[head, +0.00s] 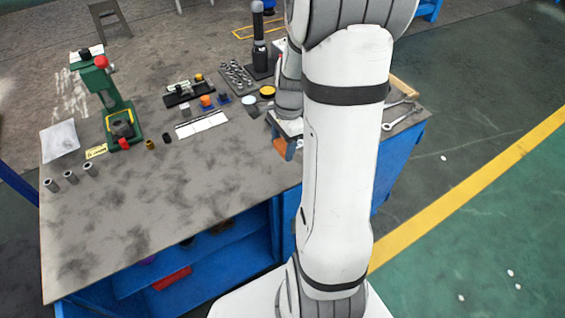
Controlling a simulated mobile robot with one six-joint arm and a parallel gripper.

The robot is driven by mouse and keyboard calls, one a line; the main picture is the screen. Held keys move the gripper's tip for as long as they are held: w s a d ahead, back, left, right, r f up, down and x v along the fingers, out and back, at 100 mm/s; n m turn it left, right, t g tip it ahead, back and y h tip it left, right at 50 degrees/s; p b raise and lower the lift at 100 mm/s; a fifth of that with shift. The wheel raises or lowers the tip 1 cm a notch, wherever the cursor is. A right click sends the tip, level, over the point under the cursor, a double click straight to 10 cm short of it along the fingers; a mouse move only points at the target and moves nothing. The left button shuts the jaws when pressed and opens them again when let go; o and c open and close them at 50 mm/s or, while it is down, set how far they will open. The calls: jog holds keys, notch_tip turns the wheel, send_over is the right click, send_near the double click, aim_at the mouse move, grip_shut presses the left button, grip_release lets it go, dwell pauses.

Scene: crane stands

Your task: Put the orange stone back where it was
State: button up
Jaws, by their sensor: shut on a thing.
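My gripper (288,149) shows in the head view just left of my big arm link, low over the right part of the workbench (200,180). Its jaws are shut on a small orange piece, which I take to be the orange stone (279,145). Only part of the stone shows, and my wrist and arm hide much around it. I cannot tell whether the stone touches the bench. Another small orange piece (206,100) stands on a blue base farther back on the bench.
A green press (118,115) stands at the bench's left. Several metal sleeves (70,177) line the left edge. White strips (201,124), a yellow-topped round tin (267,91) and a black tool (260,45) stand behind. Wrenches (402,115) lie right of my arm. The front middle is clear.

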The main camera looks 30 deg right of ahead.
aim_at(283, 165)
jog(key=shift+f+b, duration=0.4)
jog(key=shift+f, duration=2.5)
jog(key=shift+f, duration=0.2)
jog(key=o, duration=1)
